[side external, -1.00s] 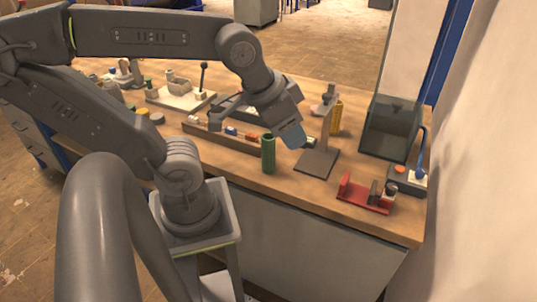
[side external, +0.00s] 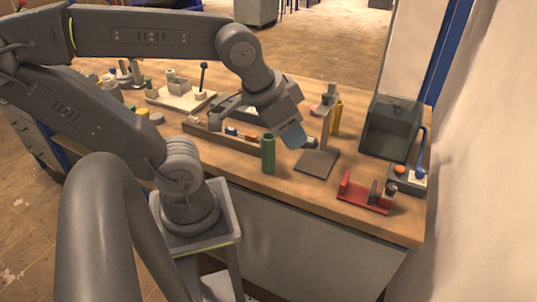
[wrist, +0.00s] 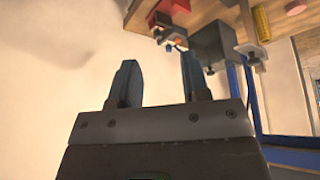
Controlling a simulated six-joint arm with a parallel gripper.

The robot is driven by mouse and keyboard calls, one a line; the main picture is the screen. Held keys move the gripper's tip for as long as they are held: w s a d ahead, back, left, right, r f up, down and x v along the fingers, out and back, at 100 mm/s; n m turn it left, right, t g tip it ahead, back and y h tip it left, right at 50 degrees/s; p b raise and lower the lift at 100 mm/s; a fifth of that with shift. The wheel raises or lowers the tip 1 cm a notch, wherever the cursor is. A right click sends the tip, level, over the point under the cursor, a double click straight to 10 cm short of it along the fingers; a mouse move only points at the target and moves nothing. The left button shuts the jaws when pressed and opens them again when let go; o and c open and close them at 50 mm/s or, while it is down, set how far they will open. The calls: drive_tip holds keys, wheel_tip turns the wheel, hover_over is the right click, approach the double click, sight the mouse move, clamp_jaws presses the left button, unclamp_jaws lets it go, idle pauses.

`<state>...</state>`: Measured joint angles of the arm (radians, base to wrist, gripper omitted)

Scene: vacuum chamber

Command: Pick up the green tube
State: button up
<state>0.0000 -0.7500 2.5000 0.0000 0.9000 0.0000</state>
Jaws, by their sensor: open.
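The green tube (side external: 268,154) stands upright on the wooden bench near its front edge in the side view. My gripper (side external: 297,138) is above the bench, just up and to the right of the tube in the picture, and apart from it as far as I can tell. In the wrist view my gripper (wrist: 158,82) shows two fingers spread with nothing between them. The green tube does not show in the wrist view.
A grey stand (side external: 316,162) is right of the tube, with a yellow cylinder (side external: 337,117) behind. A red fixture (side external: 365,194) sits front right, and a glass chamber (side external: 390,130) back right. A long wooden rack (side external: 215,136) lies behind the tube.

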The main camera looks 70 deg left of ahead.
drive_tip(key=shift+o, duration=0.4)
drive_tip(key=o, duration=0.5)
drive_tip(key=m+g+y, duration=0.7)
drive_tip(key=m+y, duration=1)
drive_tip(key=y, duration=0.1)
approach(266, 137)
drive_tip(key=a, duration=1)
drive_tip(key=shift+s+a, duration=0.1)
drive_tip(key=shift+s, duration=0.25)
